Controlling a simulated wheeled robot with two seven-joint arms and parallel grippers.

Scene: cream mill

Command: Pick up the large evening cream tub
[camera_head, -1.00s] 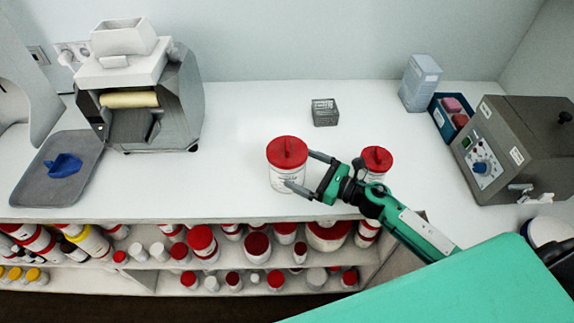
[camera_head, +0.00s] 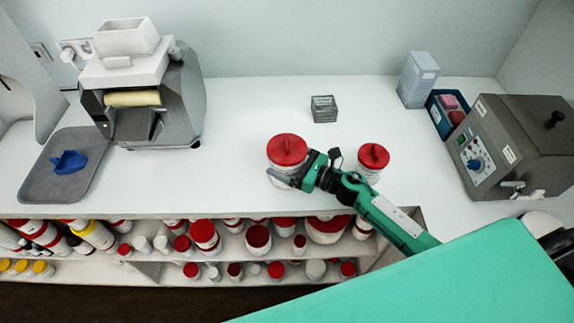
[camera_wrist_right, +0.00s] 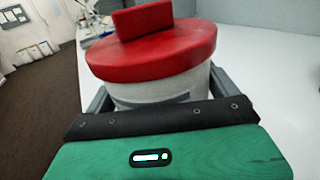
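The large cream tub (camera_head: 287,150) is a white jar with a red knobbed lid, upright on the white counter; its label cannot be read. It fills the upper middle of the right wrist view (camera_wrist_right: 155,90). My right gripper (camera_head: 281,177) is level with its body, low at its front right. In the right wrist view the fingers (camera_wrist_right: 158,92) lie on both sides of the white body, below the lid, and look spread wide. Contact with the tub cannot be made out. My left gripper is not in view.
A smaller red-lidded tub (camera_head: 372,158) stands just right, behind my right arm. A small grey box (camera_head: 323,108) stands behind. A roller mill (camera_head: 150,100) and grey tray (camera_head: 38,190) are left; a grey machine (camera_head: 520,145) is right. Shelves of jars lie below the counter.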

